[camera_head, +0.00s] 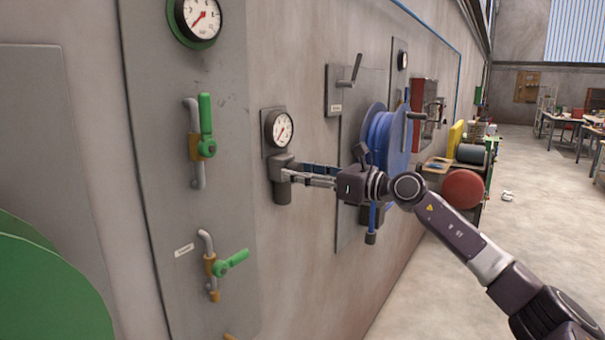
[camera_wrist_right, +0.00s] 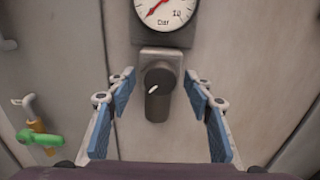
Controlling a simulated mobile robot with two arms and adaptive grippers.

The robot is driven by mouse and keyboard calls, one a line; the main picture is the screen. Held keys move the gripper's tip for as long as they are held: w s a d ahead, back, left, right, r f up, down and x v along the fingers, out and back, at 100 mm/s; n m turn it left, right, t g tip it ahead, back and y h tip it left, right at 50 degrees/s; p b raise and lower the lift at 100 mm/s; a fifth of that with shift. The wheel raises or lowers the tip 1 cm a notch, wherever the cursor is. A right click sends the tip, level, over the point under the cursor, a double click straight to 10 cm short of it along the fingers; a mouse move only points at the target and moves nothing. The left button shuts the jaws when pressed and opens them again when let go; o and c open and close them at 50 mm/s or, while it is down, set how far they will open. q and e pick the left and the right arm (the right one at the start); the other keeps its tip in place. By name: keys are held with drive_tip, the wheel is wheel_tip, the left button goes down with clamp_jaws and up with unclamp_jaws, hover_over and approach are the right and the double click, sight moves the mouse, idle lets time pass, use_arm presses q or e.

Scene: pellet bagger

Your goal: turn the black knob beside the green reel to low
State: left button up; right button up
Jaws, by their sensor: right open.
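A dark knob (camera_wrist_right: 160,80) sits on a grey plate below a round pressure gauge (camera_wrist_right: 167,8) on the wall. Its short white mark points to the lower left in the wrist view. In the head view, the dark knob housing (camera_head: 282,192) is partly behind my fingertips. My right gripper (camera_head: 300,174) is open, and in the wrist view its blue-padded fingers stand on either side of the knob, seemingly apart from it. A green reel (camera_head: 45,285) shows at the lower left. My left gripper is not in view.
Two green-handled valves (camera_head: 206,125) (camera_head: 232,262) are on the grey panel left of the knob. A blue hose reel (camera_head: 388,140) and a lever (camera_head: 355,70) are to the right. A red round object (camera_head: 462,189) stands further along; the floor at right is open.

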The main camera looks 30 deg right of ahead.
drive_tip(key=v, duration=1.2)
idle(1.1)
drive_tip(key=shift+d, duration=0.1)
idle(0.4)
